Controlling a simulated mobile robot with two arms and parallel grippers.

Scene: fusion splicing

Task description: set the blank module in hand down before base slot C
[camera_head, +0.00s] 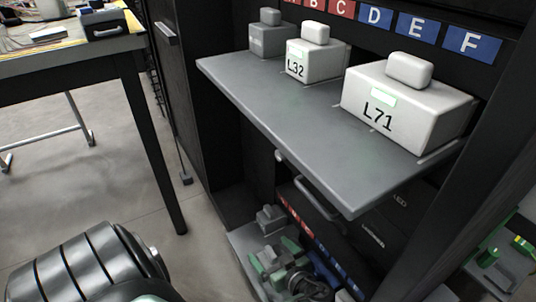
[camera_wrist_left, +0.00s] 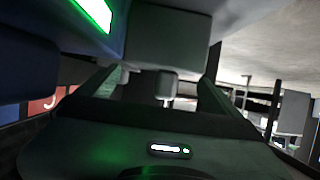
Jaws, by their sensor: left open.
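My left gripper (camera_head: 280,262) shows in the head view low in the cabinet, with green-lit parts, over the lower shelf. In the left wrist view its two fingers (camera_wrist_left: 160,88) stand apart, with nothing seen gripped. A small grey module with a knob (camera_head: 270,216) sits on the lower shelf, just behind the gripper. Which module is the blank one cannot be told. Base slot C's letter is not readable among the lower red and blue labels (camera_head: 305,232). My right gripper is not seen.
On the upper shelf (camera_head: 270,108) stand a dark grey module (camera_head: 268,40), L32 (camera_head: 312,65) and L71 (camera_head: 400,105), under lettered red and blue labels. This shelf overhangs the lower one. A table (camera_head: 70,58) stands at left; open floor lies between.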

